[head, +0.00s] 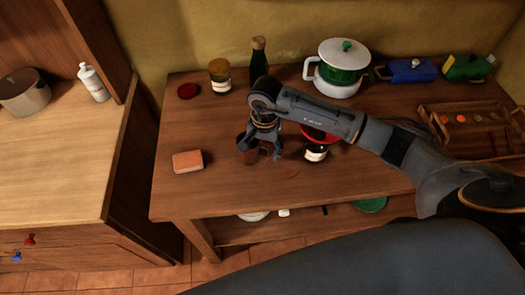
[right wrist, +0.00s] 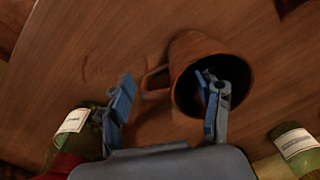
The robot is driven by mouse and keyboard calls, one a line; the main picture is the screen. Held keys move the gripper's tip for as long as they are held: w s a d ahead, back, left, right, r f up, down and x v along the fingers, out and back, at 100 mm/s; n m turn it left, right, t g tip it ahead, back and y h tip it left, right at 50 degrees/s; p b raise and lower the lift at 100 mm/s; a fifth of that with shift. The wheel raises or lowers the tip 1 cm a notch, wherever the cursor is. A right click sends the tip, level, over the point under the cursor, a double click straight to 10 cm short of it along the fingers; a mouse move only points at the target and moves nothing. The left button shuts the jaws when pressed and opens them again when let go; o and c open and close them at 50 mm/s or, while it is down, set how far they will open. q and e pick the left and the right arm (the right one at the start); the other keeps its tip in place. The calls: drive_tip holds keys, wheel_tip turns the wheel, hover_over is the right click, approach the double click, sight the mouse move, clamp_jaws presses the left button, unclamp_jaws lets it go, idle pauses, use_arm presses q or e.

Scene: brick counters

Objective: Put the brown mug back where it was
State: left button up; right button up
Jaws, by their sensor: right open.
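The brown mug (head: 247,152) stands on the wooden table near its middle left. In the right wrist view the mug (right wrist: 186,55) shows its dark opening, with its handle on the left. My right gripper (head: 264,150) is at the mug, partly covering it in the head view. In the right wrist view the gripper (right wrist: 168,95) is open, one finger over or inside the mug's opening and the other outside, beyond the handle. I cannot tell whether the fingers touch it. My left gripper is not in view.
An orange block (head: 187,161) lies left of the mug. Behind are a jar (head: 220,78), a red lid (head: 188,91), a dark bottle (head: 259,60) and a green-white pot (head: 342,70). A wooden tray (head: 440,138) is at right.

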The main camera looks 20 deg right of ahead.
wheel_tip(320, 180, up, 11)
drive_tip(key=shift+s+f, duration=0.1)
